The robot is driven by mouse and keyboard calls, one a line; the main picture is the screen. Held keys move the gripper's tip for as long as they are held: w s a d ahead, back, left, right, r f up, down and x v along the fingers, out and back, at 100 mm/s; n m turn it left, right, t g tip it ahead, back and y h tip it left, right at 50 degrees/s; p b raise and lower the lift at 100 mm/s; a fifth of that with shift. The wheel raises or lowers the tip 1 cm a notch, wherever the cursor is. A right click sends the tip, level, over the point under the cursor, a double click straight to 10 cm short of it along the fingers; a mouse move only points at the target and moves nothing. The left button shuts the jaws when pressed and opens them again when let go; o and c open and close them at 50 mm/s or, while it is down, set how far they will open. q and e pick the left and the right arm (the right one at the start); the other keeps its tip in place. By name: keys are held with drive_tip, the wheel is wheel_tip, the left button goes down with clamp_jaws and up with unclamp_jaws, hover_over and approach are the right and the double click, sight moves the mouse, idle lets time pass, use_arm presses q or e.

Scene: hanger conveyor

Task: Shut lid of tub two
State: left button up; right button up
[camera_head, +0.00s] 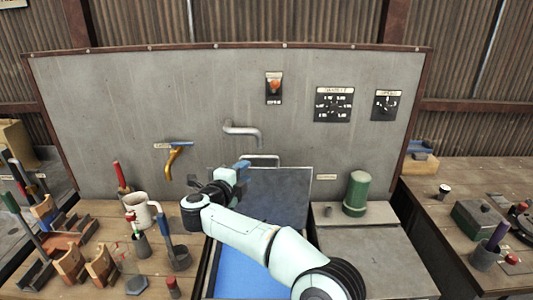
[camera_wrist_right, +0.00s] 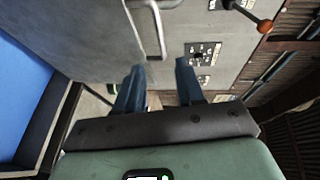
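The open tub with a blue inside (camera_head: 240,272) is at the bottom middle of the head view, partly hidden by my right arm. Its grey lid (camera_head: 285,190) stands raised at the back, with a bar handle (camera_head: 262,157) at its top edge. My right gripper (camera_head: 243,164) is at the lid's upper left, close to the handle. In the right wrist view its blue fingers (camera_wrist_right: 160,72) are apart with nothing held between them. The handle (camera_wrist_right: 160,28) shows beyond the fingertips. I cannot read which tub is number two. My left gripper is not in view.
A second tub with its lid shut (camera_head: 375,262) stands at the right, a green cylinder (camera_head: 356,194) behind that lid. Tools, holders and a mug (camera_head: 142,208) crowd the left bench. A grey panel with a pipe (camera_head: 243,131) and dials rises behind. Another bench (camera_head: 470,190) is at the right.

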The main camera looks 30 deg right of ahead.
sight(261, 158)
drive_tip(key=p+x, duration=0.1)
drive_tip(key=x, duration=0.3)
drive_tip(key=p+x, duration=0.1)
drive_tip(key=x, duration=0.3)
drive_tip(key=p+x, duration=0.1)
drive_tip(key=x, duration=0.3)
drive_tip(key=shift+r+p, duration=0.3)
drive_tip(key=shift+p, duration=0.1)
drive_tip(key=shift+w+d+f, duration=0.25)
drive_tip(key=shift+w+d, duration=0.1)
drive_tip(key=shift+d, duration=0.1)
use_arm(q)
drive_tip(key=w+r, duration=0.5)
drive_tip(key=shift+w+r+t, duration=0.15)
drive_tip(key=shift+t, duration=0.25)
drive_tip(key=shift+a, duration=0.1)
use_arm(e)
drive_tip(key=shift+s, duration=0.1)
clamp_jaws()
